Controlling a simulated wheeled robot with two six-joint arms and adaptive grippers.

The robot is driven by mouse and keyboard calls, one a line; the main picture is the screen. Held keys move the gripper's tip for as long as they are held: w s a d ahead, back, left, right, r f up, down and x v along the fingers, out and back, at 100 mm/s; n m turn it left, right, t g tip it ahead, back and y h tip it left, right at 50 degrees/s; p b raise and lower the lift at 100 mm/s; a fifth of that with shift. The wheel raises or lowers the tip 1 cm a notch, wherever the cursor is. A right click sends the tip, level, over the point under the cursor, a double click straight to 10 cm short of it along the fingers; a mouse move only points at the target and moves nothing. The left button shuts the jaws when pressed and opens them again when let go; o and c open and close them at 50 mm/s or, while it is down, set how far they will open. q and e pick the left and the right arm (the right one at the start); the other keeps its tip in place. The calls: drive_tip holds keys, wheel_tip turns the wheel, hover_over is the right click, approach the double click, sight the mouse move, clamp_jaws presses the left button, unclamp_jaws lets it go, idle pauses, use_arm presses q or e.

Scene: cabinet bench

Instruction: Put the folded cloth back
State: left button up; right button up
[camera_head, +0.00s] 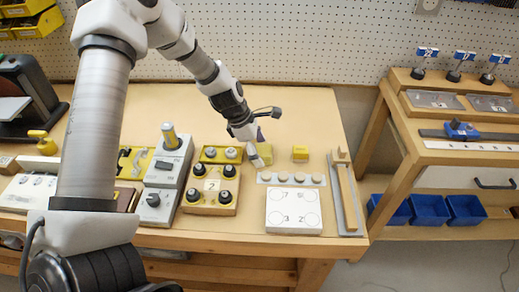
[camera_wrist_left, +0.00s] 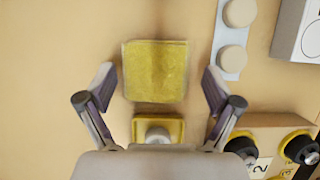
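The folded cloth looks like a yellow, textured square (camera_wrist_left: 155,70) in the left wrist view, lying on the bench top. It lies ahead of my left gripper (camera_wrist_left: 160,88), whose two fingers are spread wide to either side, with gaps between them and the cloth. In the head view my left gripper (camera_head: 259,150) reaches down over the bench, just right of a small yellow tray (camera_head: 208,155), and mostly hides that spot. The tray, with a grey knob in it, also shows in the wrist view (camera_wrist_left: 176,139), just below the cloth. My right gripper is out of view.
A strip of round beige discs (camera_head: 291,179) and a white numbered panel (camera_head: 278,219) lie nearer. A box with black knobs (camera_head: 211,185) stands in front of the tray. The bench behind the gripper is clear.

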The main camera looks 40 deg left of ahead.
use_arm(q)
drive_tip(key=shift+r, duration=0.1)
drive_tip(key=p+v, duration=0.4)
drive_tip(key=v, duration=0.8)
drive_tip(key=shift+p, duration=0.3)
drive_tip(key=shift+d, duration=0.1)
idle(6.3)
